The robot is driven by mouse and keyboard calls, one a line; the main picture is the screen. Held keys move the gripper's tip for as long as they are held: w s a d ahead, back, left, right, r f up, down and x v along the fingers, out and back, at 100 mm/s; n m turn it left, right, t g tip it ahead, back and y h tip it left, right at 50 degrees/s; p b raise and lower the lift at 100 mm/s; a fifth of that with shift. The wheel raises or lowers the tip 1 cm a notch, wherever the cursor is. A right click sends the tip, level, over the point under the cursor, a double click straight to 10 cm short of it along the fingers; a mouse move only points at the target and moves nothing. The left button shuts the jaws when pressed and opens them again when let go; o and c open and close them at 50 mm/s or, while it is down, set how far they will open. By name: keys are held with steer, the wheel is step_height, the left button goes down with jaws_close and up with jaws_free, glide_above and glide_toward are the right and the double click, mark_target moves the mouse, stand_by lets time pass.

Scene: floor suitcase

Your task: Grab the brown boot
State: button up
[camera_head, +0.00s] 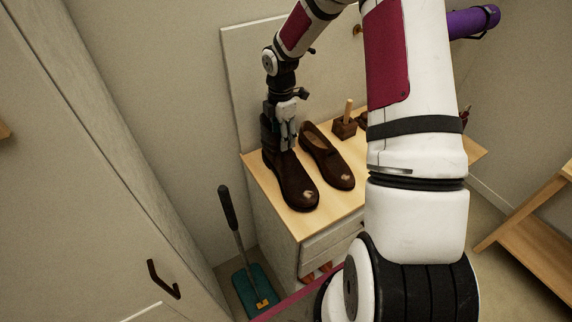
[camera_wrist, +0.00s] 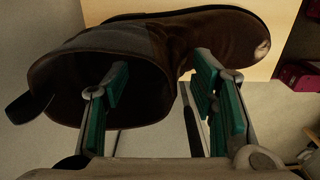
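The brown boot (camera_head: 293,186) stands upright on the left end of the wooden cabinet top, its toe toward the front edge with a pale worn patch. My gripper (camera_head: 288,136) is down at the boot's shaft. In the wrist view, the boot (camera_wrist: 200,38) shows its dark shaft opening, with a pull tab at left. My gripper (camera_wrist: 160,82) is open, its teal-padded fingers spread apart. The left finger is over or inside the opening, the right one outside the shaft, and the front shaft wall lies between them. Contact cannot be told.
A brown low shoe (camera_head: 327,157) stands close to the boot's right. A wooden-handled brush (camera_head: 345,125) is behind it on the cabinet top (camera_head: 336,210). A wall panel (camera_head: 240,80) rises behind. A teal dustpan (camera_head: 252,288) with a long handle stands on the floor at left.

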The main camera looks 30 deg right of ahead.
jaws_close()
steer(key=shift+r, duration=0.1)
